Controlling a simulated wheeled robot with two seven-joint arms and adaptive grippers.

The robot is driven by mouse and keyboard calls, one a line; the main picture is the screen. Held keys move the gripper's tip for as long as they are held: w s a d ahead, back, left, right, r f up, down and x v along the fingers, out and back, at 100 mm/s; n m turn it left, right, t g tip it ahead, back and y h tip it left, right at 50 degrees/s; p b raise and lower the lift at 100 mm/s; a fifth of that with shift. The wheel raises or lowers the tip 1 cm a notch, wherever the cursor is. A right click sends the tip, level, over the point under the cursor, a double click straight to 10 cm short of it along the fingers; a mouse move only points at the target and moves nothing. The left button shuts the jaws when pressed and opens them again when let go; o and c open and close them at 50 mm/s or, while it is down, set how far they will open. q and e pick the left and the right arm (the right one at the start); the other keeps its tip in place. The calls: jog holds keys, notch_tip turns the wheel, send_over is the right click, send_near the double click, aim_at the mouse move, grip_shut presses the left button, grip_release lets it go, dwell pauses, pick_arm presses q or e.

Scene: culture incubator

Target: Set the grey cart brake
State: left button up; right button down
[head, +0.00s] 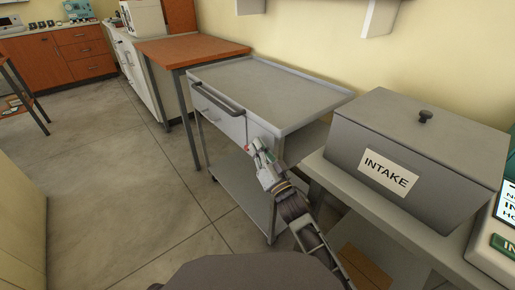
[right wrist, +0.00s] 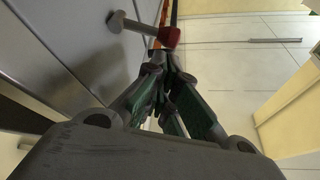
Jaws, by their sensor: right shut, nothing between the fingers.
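The grey cart (head: 270,90) stands against the wall, with a drawer and a dark bar handle (head: 218,100) on its near side. The cart brake looks like a short metal lever with a red tip (right wrist: 168,36), sticking out from the cart's grey side in the right wrist view. In the head view only a small red spot of it shows beside my gripper. My right gripper (head: 257,150) is shut and empty at the cart's near right corner. In the right wrist view its fingertips (right wrist: 160,62) are close to the red tip; I cannot tell whether they touch. My left gripper is out of view.
A grey box labelled INTAKE (head: 420,140) stands on a bench right of the cart, close to my right arm. An orange-topped table (head: 190,48) stands left of the cart. The floor (head: 120,180) in front of the cart's left part is clear.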

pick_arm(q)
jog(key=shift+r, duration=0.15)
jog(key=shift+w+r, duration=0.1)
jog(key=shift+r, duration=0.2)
pick_arm(e)
jog(key=shift+a+f+n, duration=0.1)
jog(key=shift+f+n, duration=0.05)
jog(key=shift+n, duration=0.25)
pick_arm(q)
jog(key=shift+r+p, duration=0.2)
jog(key=shift+p, duration=0.1)
pick_arm(e)
jog(key=shift+s+n+y, duration=0.1)
jog(key=shift+n+y, duration=0.2)
jog(key=shift+y, duration=0.1)
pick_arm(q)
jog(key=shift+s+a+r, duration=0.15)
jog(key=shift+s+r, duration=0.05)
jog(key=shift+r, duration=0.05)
pick_arm(e)
jog(key=shift+a+f+n, duration=0.1)
jog(key=shift+n, duration=0.2)
